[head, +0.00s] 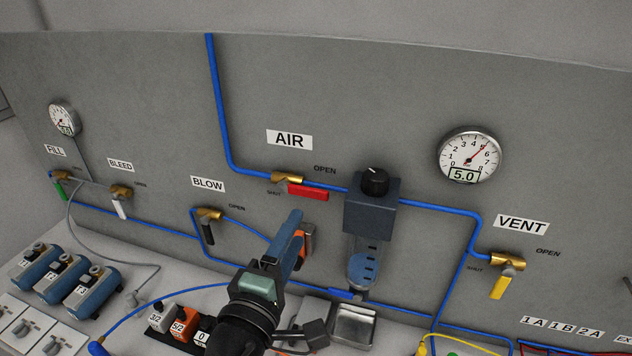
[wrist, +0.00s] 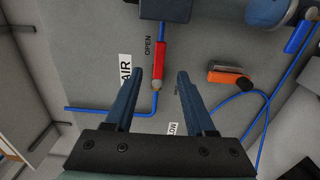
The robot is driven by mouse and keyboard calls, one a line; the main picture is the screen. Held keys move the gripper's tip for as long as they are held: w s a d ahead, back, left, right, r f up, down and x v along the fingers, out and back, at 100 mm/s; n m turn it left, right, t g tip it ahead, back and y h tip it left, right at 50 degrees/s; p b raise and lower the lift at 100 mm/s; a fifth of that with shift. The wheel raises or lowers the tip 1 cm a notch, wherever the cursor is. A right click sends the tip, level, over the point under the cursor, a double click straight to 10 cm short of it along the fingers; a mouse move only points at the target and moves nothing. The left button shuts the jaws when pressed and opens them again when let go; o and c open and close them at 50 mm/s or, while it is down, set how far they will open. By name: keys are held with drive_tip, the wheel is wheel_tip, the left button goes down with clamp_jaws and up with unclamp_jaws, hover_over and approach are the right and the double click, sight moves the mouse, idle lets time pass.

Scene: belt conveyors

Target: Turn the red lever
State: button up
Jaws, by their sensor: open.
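The red lever (head: 308,192) is on the brass AIR valve (head: 286,177) on the grey wall panel. It lies along the blue pipe, pointing right toward the OPEN label. The red lever (wrist: 159,62) also shows in the wrist view, ahead of my gripper and between the lines of its fingers. My gripper (head: 293,222) is below the lever in the head view, its blue fingers pointing up toward the panel. In the wrist view the fingers of my gripper (wrist: 160,76) are spread apart with nothing held between them. I see no contact with the lever.
A regulator with a black knob (head: 375,182) stands right of the lever. An orange and black item (head: 306,242) is partly behind my gripper. The BLOW valve (head: 208,215) is at left, the yellow VENT lever (head: 501,287) at right. A gauge (head: 469,154) reads 5.0.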

sight(315, 196)
drive_tip(key=p+x, duration=0.2)
drive_tip(key=x, duration=0.9)
drive_tip(key=shift+p, duration=0.35)
drive_tip(key=shift+c, duration=0.2)
clamp_jaws()
drive_tip(key=shift+f, duration=0.1)
idle(0.6)
